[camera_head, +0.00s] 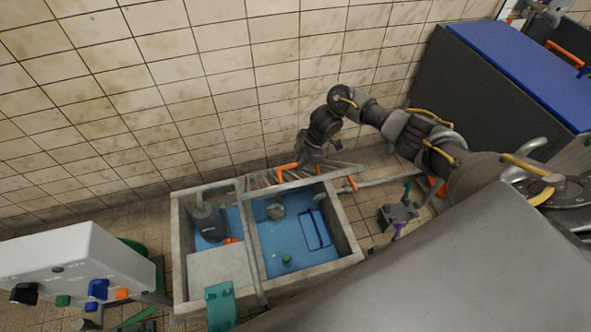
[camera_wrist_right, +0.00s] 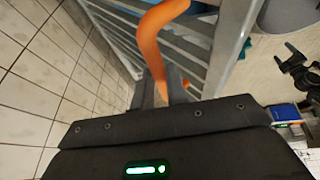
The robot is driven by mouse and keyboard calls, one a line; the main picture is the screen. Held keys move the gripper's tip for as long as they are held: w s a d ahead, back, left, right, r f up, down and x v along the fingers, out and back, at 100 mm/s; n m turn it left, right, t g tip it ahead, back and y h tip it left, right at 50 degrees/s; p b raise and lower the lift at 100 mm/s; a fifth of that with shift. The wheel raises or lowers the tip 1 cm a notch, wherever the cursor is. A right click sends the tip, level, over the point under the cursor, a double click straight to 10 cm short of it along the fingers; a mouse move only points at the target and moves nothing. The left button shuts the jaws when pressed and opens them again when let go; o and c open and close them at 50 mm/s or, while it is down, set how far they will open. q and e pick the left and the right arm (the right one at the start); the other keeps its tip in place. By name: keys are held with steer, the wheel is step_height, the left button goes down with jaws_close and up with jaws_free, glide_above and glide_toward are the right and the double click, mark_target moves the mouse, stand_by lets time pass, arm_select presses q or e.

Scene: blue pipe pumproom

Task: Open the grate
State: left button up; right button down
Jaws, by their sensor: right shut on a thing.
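The grate (camera_head: 310,180) is a grey metal frame with slats and orange handles. It stands raised and tilted at the back edge of the concrete basin (camera_head: 354,247), near the wall. In the right wrist view the grate's slats (camera_wrist_right: 185,52) run close past my fingers. My right gripper (camera_head: 303,160) is at the raised grate; in the wrist view its fingers (camera_wrist_right: 163,88) are shut on an orange curved handle (camera_wrist_right: 158,38). The right compartment below is uncovered and shows blue water. My left gripper is not in view.
In the basin are a dark pump-like object (camera_head: 209,222), a round object (camera_head: 276,211), a blue wire frame (camera_head: 315,230) and a green item (camera_head: 287,259). A white control box (camera_head: 75,255) stands left, a blue-topped cabinet (camera_head: 520,55) right. The tiled wall is close behind.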

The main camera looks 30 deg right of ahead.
steer(key=shift+w+d, duration=0.2)
steer(key=shift+w, duration=0.05)
steer(key=c, duration=1.8)
jaws_free()
steer(key=o, duration=0.4)
steer(key=shift+w+f, duration=0.2)
steer(key=shift+s+r, duration=0.15)
steer(key=shift+r, duration=0.05)
steer(key=v, duration=1)
steer(key=shift+r, duration=0.3)
steer(key=shift+f, duration=0.1)
